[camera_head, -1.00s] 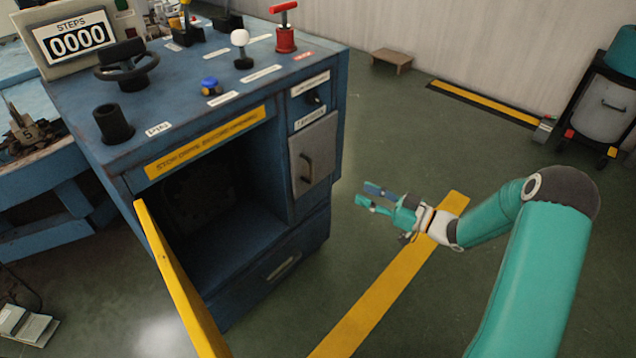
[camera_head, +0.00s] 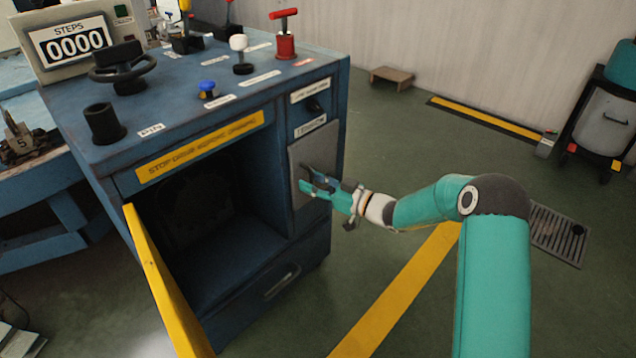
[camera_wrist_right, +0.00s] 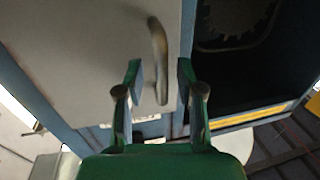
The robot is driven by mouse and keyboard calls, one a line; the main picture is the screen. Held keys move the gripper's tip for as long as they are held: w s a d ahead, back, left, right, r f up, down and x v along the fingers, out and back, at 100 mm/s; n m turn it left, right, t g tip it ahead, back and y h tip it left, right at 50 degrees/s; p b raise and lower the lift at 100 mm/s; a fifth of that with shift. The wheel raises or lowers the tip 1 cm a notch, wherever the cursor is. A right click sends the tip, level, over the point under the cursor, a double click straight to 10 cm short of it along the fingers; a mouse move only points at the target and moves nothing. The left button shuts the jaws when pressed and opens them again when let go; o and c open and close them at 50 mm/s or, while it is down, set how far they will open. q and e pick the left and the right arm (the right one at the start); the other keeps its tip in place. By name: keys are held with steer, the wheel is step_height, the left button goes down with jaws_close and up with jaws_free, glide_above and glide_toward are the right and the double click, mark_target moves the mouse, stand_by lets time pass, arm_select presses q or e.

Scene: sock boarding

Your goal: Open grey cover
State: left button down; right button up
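The grey cover (camera_head: 324,150) is a small flat door on the front of the blue cabinet, upright and closed, beside the dark open compartment. My right gripper (camera_head: 309,179) is in front of it. In the right wrist view the cover (camera_wrist_right: 85,45) fills the upper left, and its curved metal handle (camera_wrist_right: 158,50) stands between the two spread fingertips of the right gripper (camera_wrist_right: 160,75). The fingers look apart from the handle, with a gap on each side. In the head view the gripper hides most of the handle. My left gripper is not in view.
A yellow-edged door (camera_head: 165,285) hangs open at the compartment's left. A drawer handle (camera_head: 281,284) is below. A red T-handle (camera_head: 284,38) and several knobs stand on the cabinet top.

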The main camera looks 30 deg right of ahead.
steer(key=shift+w+a, duration=0.2)
steer(key=shift+w, duration=0.15)
steer(key=shift+c, duration=0.3)
jaws_close()
